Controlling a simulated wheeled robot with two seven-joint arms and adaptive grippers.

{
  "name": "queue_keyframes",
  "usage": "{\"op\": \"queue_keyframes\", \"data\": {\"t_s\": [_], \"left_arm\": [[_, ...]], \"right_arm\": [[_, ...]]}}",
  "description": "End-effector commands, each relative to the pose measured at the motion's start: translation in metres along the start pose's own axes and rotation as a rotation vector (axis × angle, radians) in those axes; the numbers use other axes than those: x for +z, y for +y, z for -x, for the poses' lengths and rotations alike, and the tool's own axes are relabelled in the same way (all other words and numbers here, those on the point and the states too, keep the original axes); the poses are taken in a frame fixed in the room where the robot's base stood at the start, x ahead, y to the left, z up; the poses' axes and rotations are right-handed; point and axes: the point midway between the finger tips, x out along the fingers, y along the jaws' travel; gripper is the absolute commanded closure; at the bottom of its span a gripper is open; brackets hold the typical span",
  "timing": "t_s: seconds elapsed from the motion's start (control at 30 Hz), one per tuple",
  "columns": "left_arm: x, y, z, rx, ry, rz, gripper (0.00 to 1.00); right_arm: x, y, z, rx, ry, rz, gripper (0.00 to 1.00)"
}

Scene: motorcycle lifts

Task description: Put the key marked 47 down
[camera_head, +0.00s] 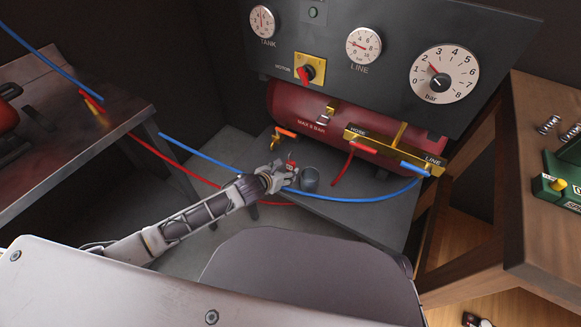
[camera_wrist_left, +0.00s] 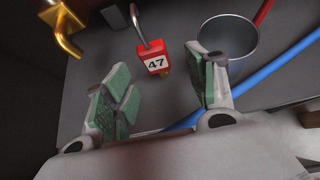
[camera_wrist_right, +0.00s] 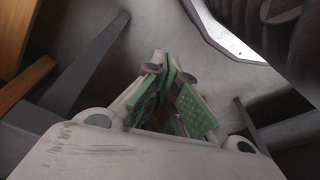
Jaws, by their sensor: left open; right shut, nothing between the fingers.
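A red block with a white label reading 47 (camera_wrist_left: 157,63) shows in the left wrist view, with a grey curved bar at its top and a small brass piece (camera_wrist_left: 166,73) at its lower end. In the head view the red block (camera_head: 291,166) is small, just beyond my left gripper (camera_head: 283,179). In the left wrist view my left gripper (camera_wrist_left: 163,88) is open, its green-padded fingers wide apart, with the block ahead of the gap and no clear contact. My right gripper (camera_wrist_right: 166,85) is shut and empty in the right wrist view.
A grey cup (camera_head: 310,178) stands right of the left gripper, on the grey shelf (camera_head: 350,208). A blue hose (camera_head: 360,197) and a red hose (camera_head: 205,179) run nearby. The red tank (camera_head: 300,112) and gauge panel (camera_head: 395,22) stand behind. A brass valve (camera_wrist_left: 62,30) is at upper left.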

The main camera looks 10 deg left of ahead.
Motion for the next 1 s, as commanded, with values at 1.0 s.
{"op": "queue_keyframes", "data": {"t_s": [1.0], "left_arm": [[0.0,0.004,-0.04,-0.001,-0.002,0.004,0.43]], "right_arm": [[-0.01,-0.004,0.014,-0.01,0.042,0.002,1.0]]}}
